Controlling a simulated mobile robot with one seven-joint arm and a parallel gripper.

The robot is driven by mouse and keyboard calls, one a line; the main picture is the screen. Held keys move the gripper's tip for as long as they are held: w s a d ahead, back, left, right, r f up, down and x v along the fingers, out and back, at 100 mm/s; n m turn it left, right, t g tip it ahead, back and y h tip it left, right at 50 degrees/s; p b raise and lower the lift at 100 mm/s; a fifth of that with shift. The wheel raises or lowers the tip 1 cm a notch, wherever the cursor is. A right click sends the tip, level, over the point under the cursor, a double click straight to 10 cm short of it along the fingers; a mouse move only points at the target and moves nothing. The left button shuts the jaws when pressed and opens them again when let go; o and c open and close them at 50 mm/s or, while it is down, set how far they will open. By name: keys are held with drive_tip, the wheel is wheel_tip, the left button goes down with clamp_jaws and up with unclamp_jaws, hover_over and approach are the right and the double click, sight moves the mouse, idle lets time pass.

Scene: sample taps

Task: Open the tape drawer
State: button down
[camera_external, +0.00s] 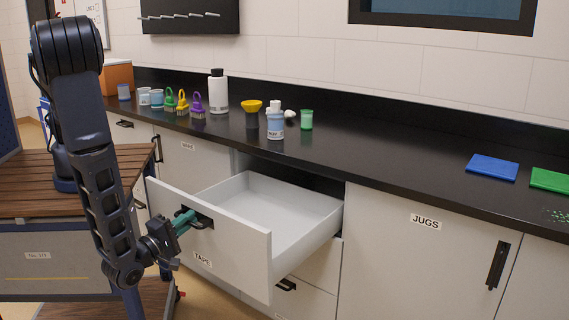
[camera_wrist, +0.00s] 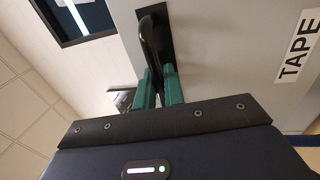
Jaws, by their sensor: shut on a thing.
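The tape drawer (camera_external: 237,232) is pulled well out of the counter, and its white inside looks empty. Its front bears the label TAPE, which also shows in the wrist view (camera_wrist: 298,46). My gripper (camera_external: 185,222) is at the front of the drawer, shut on the black drawer handle (camera_external: 203,217). In the wrist view the green fingers (camera_wrist: 159,88) stand on either side of the black handle (camera_wrist: 153,45). The part of the handle between the fingers is partly hidden.
The black counter (camera_external: 400,160) above holds bottles (camera_external: 218,92), brushes (camera_external: 182,104), cups and a blue board (camera_external: 492,168). A closed JUGS cupboard (camera_external: 425,250) is right of the drawer. Another closed drawer (camera_external: 305,295) lies below. A wooden-topped cart (camera_external: 30,195) is at left.

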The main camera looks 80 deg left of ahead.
drive_tip(key=c, duration=1.9)
unclamp_jaws()
drive_tip(key=v, duration=1)
drive_tip(key=shift+s+d+f, duration=0.15)
drive_tip(key=shift+s+d, duration=0.1)
